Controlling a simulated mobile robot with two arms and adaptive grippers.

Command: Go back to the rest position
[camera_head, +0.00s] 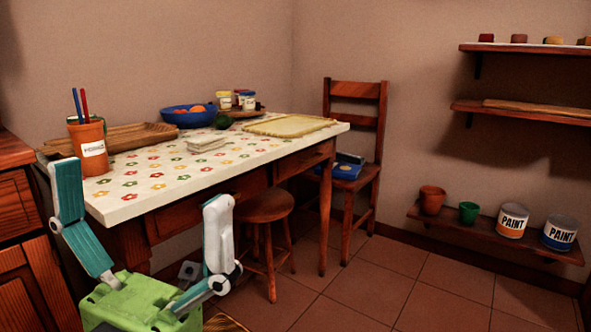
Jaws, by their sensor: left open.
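My left arm (71,235), teal and white, comes up at the lower left and bends at a round joint. Its far link stands nearly upright in front of the table's left end. My left gripper (66,165) is at the upper end of this arm, and its fingers are hard to make out; it is open and no object shows in it. My right arm (219,240) is bent the same way, its far link upright in front of the table's front side. I cannot make out a right gripper. Both arms rise beside my green body.
A white flower-patterned table (160,175) holds a pencil pot (88,150), a blue bowl (188,117) and a yellow tray (288,126). A stool (264,207) and chair (351,180) stand by it. Drawers (18,220) flank the left. The tiled floor (400,280) at right is open.

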